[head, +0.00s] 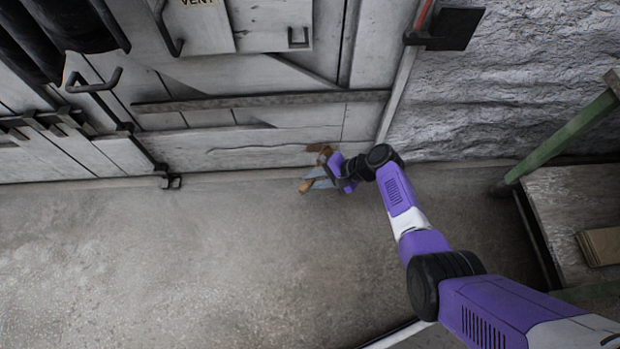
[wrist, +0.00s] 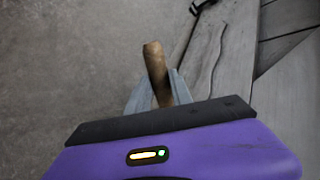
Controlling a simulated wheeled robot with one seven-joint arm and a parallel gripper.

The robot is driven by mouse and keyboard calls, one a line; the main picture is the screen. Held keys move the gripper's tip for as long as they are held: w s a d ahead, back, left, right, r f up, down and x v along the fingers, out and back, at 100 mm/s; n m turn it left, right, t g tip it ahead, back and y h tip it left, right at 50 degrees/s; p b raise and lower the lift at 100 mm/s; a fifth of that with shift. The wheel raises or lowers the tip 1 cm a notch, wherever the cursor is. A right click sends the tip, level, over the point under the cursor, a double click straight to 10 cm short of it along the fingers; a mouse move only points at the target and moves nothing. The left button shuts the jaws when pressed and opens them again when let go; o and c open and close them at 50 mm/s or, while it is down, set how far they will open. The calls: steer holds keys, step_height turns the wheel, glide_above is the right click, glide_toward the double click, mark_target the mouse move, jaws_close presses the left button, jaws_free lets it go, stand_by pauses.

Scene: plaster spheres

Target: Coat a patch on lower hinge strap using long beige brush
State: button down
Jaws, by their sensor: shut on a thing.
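My gripper (head: 318,178) is shut on the long beige brush (head: 306,187), low in front of the grey plank door. A tan end of the brush sticks out below the fingers in the head view; a brown part shows above them, close to the door's lower planks. In the wrist view the tan brush handle (wrist: 156,68) stands between the grey fingers (wrist: 157,92). A long dark strap (head: 260,102), which looks like the lower hinge strap, runs across the door above the gripper. I cannot tell whether the brush touches the door.
The door (head: 300,128) has a thin wavy crack, and black handles and latch bars at left. A rough stone wall (head: 490,90) stands at right. A bench with green legs (head: 563,138) holds a tan block (head: 602,246). The concrete floor (head: 150,260) is clear.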

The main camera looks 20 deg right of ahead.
stand_by(0.3)
steer(key=shift+w+a, duration=0.25)
steer(key=shift+a, duration=0.45)
steer(key=shift+w+a, duration=0.2)
steer(key=shift+a, duration=0.45)
steer(key=shift+s+d+p, duration=0.25)
steer(key=shift+s+p, duration=0.05)
steer(key=shift+s, duration=0.2)
steer(key=shift+s+d+p, duration=0.25)
steer(key=shift+s+p, duration=0.05)
steer(key=shift+s, duration=0.15)
steer(key=shift+w+r, duration=0.1)
steer(key=shift+w+d+r+p, duration=0.1)
steer(key=shift+w+r+p, duration=0.15)
steer(key=shift+r, duration=0.25)
steer(key=shift+w+d+r+p, duration=0.1)
steer(key=shift+w+r+p, duration=0.05)
steer(key=shift+r+p, duration=0.25)
